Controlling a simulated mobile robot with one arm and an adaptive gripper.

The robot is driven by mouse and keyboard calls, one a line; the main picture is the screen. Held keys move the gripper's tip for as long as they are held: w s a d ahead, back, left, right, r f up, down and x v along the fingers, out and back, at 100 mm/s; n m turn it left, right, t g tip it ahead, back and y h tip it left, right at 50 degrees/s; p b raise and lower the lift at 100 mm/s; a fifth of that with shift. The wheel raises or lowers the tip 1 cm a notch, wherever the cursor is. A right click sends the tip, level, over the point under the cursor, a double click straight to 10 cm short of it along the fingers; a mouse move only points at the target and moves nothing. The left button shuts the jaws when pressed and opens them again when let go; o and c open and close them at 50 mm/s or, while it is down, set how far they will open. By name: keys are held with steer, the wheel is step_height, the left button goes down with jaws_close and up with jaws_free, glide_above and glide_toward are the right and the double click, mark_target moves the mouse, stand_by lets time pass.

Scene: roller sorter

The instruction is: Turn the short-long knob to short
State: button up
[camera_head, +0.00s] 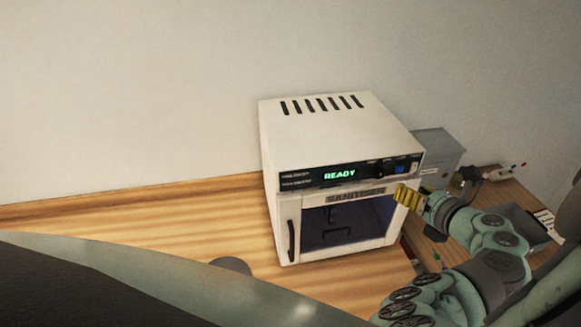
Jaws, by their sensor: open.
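A white box marked SANITISER (338,112) stands on a wooden counter. Its black front panel shows green READY text. A small dark knob (398,169) sits at the right part of this panel, with small blue marks around it. Its labels are too small to read, so I cannot tell which way it points. My gripper (405,194), with yellow fingers, is just below and slightly right of the knob, near the box's front right edge. It is open and appears apart from the knob. No object shows between the fingers.
The sanitiser's glass door (345,222) is shut, with a dark handle (291,241) at its left. A grey box (437,150) stands behind on the right. A grey tray (530,226) and small items lie at right. The wooden counter (150,220) is clear on the left.

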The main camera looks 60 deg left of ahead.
mark_target(380, 176)
steer(key=shift+p+x, duration=1.25)
steer(key=shift+x, duration=4.8)
steer(key=shift+s+a, duration=0.1)
jaws_close()
